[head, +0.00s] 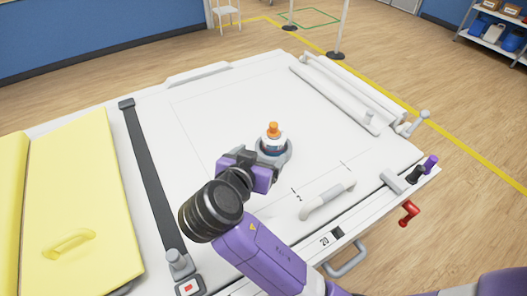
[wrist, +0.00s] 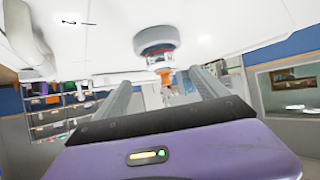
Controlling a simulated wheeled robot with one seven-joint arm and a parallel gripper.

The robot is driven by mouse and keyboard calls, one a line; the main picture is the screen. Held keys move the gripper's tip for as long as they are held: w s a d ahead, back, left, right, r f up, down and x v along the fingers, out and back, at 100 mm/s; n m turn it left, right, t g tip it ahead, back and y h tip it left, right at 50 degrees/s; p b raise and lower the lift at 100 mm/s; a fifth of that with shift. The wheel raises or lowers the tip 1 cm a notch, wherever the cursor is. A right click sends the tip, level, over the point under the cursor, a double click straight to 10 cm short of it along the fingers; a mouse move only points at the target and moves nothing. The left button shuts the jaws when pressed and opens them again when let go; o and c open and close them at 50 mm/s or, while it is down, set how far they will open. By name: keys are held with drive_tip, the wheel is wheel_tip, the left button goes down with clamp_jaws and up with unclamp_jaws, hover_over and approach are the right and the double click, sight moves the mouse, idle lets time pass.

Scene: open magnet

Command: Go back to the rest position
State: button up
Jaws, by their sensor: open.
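A small bottle with an orange cap and a dark blue and white body (head: 272,138) stands upright in a round grey holder (head: 286,155) on the white table top. In the wrist view, which looks tilted over, the orange cap (wrist: 164,76) shows between the two grey fingers, with the round holder (wrist: 155,38) above it. My gripper (wrist: 160,85) is open, with a gap on both sides of the cap. In the head view my gripper (head: 245,158) is just left of and in front of the bottle, and my wrist hides part of the table.
A yellow padded panel (head: 80,190) with a handle lies at the left, beside a dark strap (head: 150,180). A white handle (head: 327,200) stands up at the front right. A red crank (head: 409,212) sticks out at the right edge. The table's back middle is clear.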

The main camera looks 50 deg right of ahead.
drive_tip(key=shift+a+r, duration=0.1)
idle(0.6)
drive_tip(key=w+a+r+n+t+y, duration=0.1)
drive_tip(key=w+a+r+n+t, duration=0.25)
drive_tip(key=w, duration=0.25)
drive_tip(key=s+a+f+n+t+y, duration=0.3)
drive_tip(key=a+n+t+y, duration=0.45)
drive_tip(key=a+n, duration=0.2)
drive_tip(key=s+d+f+g+y, duration=0.1)
drive_tip(key=s+f+y, duration=0.1)
drive_tip(key=s, duration=2.7)
drive_tip(key=shift+s+d+f+y, duration=0.2)
drive_tip(key=shift+s+f+y, duration=0.05)
drive_tip(key=shift+s+y, duration=0.1)
